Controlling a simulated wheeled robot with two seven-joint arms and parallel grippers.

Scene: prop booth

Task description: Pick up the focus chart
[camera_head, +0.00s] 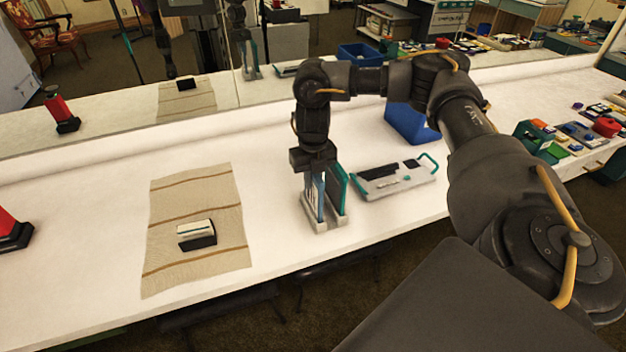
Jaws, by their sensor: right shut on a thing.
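My right gripper (318,172) hangs down over the table between the patterned cloth and the flat grey case. It is shut on a narrow upright thing with teal and blue sides and a pale grey foot, which seems to be the focus chart (338,188). The chart's face is seen nearly edge-on, so any print on it cannot be read. Its foot is at or very near the tabletop; I cannot tell whether it touches. My left gripper is not in view.
A beige striped cloth (205,195) carries a small white-and-black block (197,234). A flat grey case (385,182) with a teal handle lies right of the gripper, before a blue bin (410,123). A mirror runs along the back.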

